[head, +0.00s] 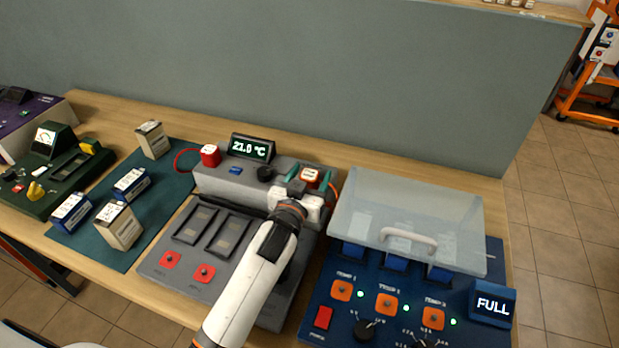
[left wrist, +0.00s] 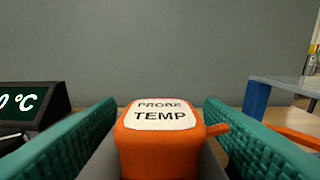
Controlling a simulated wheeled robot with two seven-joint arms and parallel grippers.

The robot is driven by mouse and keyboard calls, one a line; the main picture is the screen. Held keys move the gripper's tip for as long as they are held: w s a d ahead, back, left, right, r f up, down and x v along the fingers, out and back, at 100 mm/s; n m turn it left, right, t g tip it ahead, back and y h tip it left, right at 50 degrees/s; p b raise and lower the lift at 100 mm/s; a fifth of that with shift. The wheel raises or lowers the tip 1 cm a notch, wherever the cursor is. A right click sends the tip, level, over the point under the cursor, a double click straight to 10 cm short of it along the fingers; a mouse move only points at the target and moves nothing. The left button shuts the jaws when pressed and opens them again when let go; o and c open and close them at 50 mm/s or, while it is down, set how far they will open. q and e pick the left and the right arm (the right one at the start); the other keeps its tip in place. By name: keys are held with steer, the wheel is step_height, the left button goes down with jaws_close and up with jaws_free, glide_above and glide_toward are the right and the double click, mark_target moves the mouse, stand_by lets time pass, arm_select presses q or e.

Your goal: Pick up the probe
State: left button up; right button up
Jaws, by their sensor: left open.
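The probe (head: 310,175) is an orange block with a white top label, sitting at the right end of the grey console (head: 232,178). In the left wrist view the probe (left wrist: 160,140) is large and central, and its label reads "PROBE TEMP". My left gripper (head: 310,182) is open, with its green-padded fingers on either side of the probe. In the left wrist view the left gripper (left wrist: 160,138) shows a gap between each pad and the probe. The probe's lower part is hidden. My right gripper is not in view.
A display (head: 250,148) reading 21.0 °C stands behind the console, with a red block (head: 210,155) to its left. A blue unit with a clear lid (head: 410,215) stands close on the right. Several small boxes lie on the green mat (head: 165,203).

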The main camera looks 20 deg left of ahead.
arm_select(q)
steer(key=shift+s, duration=0.15)
steer(key=shift+c, duration=0.8)
steer(key=c, duration=0.9)
